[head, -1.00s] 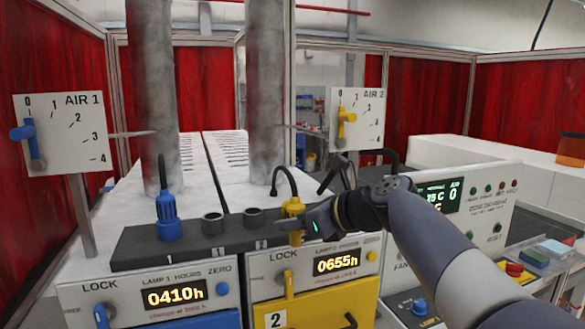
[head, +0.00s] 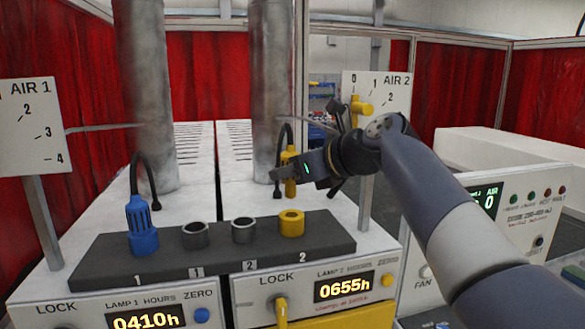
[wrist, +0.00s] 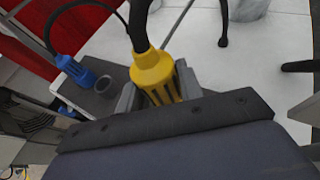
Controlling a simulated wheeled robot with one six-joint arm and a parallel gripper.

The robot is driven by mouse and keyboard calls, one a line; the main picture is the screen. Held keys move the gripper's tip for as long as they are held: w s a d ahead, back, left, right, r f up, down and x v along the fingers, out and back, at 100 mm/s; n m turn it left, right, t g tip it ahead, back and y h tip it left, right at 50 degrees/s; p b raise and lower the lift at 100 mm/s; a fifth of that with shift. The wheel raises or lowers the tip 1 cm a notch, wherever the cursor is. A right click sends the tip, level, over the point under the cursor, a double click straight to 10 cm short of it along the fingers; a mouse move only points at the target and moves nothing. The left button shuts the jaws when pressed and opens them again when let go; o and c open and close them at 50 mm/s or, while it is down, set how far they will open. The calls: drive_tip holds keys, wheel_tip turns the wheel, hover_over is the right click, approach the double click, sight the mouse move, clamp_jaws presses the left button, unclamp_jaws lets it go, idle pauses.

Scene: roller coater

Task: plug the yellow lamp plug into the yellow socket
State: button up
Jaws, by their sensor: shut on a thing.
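The yellow lamp plug (head: 291,181) is upright in my gripper (head: 288,172), its black cable rising from the top. In the wrist view the plug (wrist: 154,73) sits between the two grey fingers of my gripper (wrist: 156,88). The yellow socket (head: 291,224) is a short ring at the right end of the dark socket strip. The plug's lower end shows above the socket in the head view, with a visible gap. How far it is in depth from the socket is hard to tell. The socket is hidden in the wrist view.
A blue plug (head: 141,228) stands at the strip's left end. Two grey sockets (head: 195,235) (head: 243,230) lie between it and the yellow socket. Metal ducts (head: 272,80) rise behind. The AIR 2 dial (head: 376,95) stands close behind my arm.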

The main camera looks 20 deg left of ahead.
sight(295, 197)
drive_tip(key=shift+w+f, duration=0.15)
drive_tip(key=shift+f, duration=0.4)
drive_tip(key=shift+f+b, duration=0.95)
drive_tip(key=shift+b, duration=0.55)
drive_tip(key=shift+f+b, duration=0.8)
drive_tip(key=shift+f, duration=0.6)
drive_tip(key=shift+f, duration=0.6)
drive_tip(key=o, duration=1.1)
drive_tip(key=b+v, duration=0.1)
drive_tip(key=v, duration=1)
drive_tip(key=shift+b, duration=0.35)
